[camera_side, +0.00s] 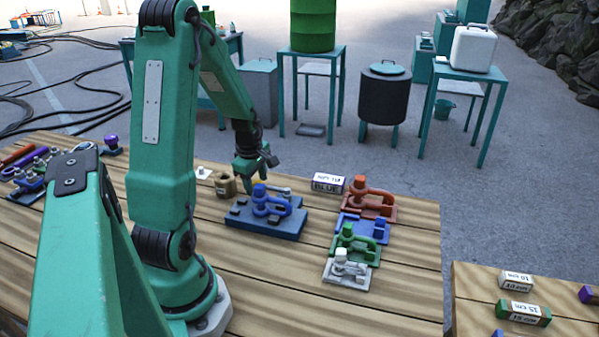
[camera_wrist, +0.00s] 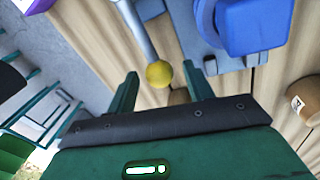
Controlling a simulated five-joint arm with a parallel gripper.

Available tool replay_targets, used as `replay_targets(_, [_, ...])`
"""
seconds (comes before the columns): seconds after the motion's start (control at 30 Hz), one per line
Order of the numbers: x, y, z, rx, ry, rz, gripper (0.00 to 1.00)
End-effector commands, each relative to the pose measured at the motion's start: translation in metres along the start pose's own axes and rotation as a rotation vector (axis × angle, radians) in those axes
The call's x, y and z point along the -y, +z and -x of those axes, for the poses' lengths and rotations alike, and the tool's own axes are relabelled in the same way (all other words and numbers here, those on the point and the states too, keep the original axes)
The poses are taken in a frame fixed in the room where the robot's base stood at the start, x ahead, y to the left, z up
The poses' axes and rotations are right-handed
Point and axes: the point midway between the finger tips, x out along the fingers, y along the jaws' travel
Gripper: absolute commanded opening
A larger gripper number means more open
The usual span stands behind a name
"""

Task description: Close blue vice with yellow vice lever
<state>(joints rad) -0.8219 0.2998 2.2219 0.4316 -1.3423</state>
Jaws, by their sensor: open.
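The blue vice (camera_side: 268,216) sits on the wooden table, on a blue base plate. Part of its blue body also shows at the top right of the wrist view (camera_wrist: 255,25). Its lever is a grey rod (camera_wrist: 135,28) ending in a yellow ball (camera_wrist: 159,74). My gripper (camera_side: 250,180) is above the table at the far side of the vice, pointing down. In the wrist view my gripper (camera_wrist: 160,72) is open, with the yellow ball in the gap between its fingertips and space visible on both sides. The height between ball and fingertips is hard to judge.
To the right stand red (camera_side: 372,200), blue (camera_side: 365,227), green (camera_side: 354,243) and white (camera_side: 347,270) clamp-like pieces. A block labelled BLUE (camera_side: 328,184) lies behind. A brown pot-like object (camera_side: 226,184) is close left of my gripper. The table front is clear.

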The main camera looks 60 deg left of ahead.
Motion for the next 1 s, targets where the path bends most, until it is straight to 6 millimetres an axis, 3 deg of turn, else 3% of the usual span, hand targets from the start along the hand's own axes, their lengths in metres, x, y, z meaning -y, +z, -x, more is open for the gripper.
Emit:
replay_targets(0.07, [0.000, 0.000, 0.000, 0.000, 0.000, 0.000, 0.48])
replay_targets(0.3, [0.000, 0.000, 0.000, 0.000, -0.001, 0.000, 0.01])
replay_targets(1.0, [-0.013, -0.003, -0.002, 0.002, -0.005, -0.133, 0.00])
